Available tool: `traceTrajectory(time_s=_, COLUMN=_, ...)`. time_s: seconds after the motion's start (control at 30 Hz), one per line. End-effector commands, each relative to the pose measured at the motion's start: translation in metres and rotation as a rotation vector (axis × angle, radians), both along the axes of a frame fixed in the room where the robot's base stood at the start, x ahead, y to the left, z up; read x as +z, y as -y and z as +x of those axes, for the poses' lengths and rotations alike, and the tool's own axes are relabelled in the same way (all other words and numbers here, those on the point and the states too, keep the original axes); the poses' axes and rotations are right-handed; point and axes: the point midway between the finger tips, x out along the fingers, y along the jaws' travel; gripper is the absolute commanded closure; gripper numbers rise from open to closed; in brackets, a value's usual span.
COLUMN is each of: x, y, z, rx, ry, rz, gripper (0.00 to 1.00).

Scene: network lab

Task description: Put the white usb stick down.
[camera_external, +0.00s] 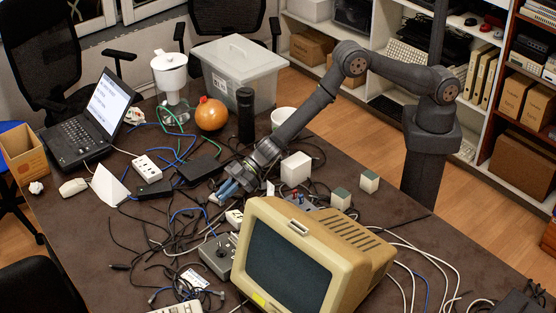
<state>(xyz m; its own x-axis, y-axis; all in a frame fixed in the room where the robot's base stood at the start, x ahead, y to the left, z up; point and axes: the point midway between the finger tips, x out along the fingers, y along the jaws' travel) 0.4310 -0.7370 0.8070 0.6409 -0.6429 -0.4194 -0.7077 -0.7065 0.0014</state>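My gripper (222,192) reaches down over the middle of the cluttered table, with its blue-grey fingers pointing to the lower left. A small white piece, which looks like the white usb stick (213,199), shows at the fingertips, and the fingers appear closed on it. It is low over the cables, and I cannot tell whether it touches them or the table (75,225). Its far end and the exact grip are too small to make out.
Tangled cables and black adapters (154,189) surround the gripper. A beige CRT monitor (350,250) stands at the front right, a grey box (218,255) beside it. A white block (296,169) is right of the gripper. A laptop (85,125), orange gourd (211,114) and plastic bin (240,70) stand behind.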

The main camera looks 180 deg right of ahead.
Motion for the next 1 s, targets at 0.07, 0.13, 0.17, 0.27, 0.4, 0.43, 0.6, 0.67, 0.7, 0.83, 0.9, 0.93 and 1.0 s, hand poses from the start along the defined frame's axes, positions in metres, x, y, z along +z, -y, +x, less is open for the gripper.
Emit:
traceTrajectory(time_s=0.07, x=0.0, y=0.0, z=0.0, rx=0.0, ry=0.0, rz=0.0, gripper=0.72)
traceTrajectory(time_s=0.13, x=0.001, y=0.0, z=0.0, rx=0.0, ry=0.0, rz=0.0, gripper=0.7)
traceTrajectory(time_s=0.17, x=0.001, y=0.0, z=0.0, rx=0.0, ry=0.0, rz=0.0, gripper=0.7)
traceTrajectory(time_s=0.27, x=0.001, y=0.0, z=0.0, rx=0.0, ry=0.0, rz=0.0, gripper=0.7)
traceTrajectory(time_s=0.4, x=0.003, y=0.0, z=0.0, rx=0.0, ry=0.001, rz=-0.001, gripper=0.7)
traceTrajectory(time_s=0.43, x=0.005, y=0.0, z=0.0, rx=0.0, ry=0.001, rz=0.0, gripper=0.7)
traceTrajectory(time_s=0.6, x=0.012, y=-0.011, z=-0.011, rx=-0.002, ry=0.001, rz=0.001, gripper=0.7)
traceTrajectory(time_s=0.67, x=0.016, y=-0.017, z=-0.017, rx=-0.001, ry=0.001, rz=0.001, gripper=0.7)
traceTrajectory(time_s=0.7, x=0.02, y=-0.022, z=-0.022, rx=-0.001, ry=0.002, rz=0.001, gripper=0.7)
traceTrajectory(time_s=0.83, x=0.036, y=-0.033, z=-0.033, rx=0.001, ry=0.002, rz=-0.003, gripper=0.7)
traceTrajectory(time_s=0.9, x=0.051, y=-0.032, z=-0.032, rx=0.0, ry=0.002, rz=-0.003, gripper=0.7)
traceTrajectory(time_s=0.93, x=0.058, y=-0.032, z=-0.032, rx=0.0, ry=0.003, rz=-0.004, gripper=0.7)
traceTrajectory(time_s=1.0, x=0.07, y=-0.032, z=-0.032, rx=0.001, ry=0.002, rz=-0.003, gripper=0.7)
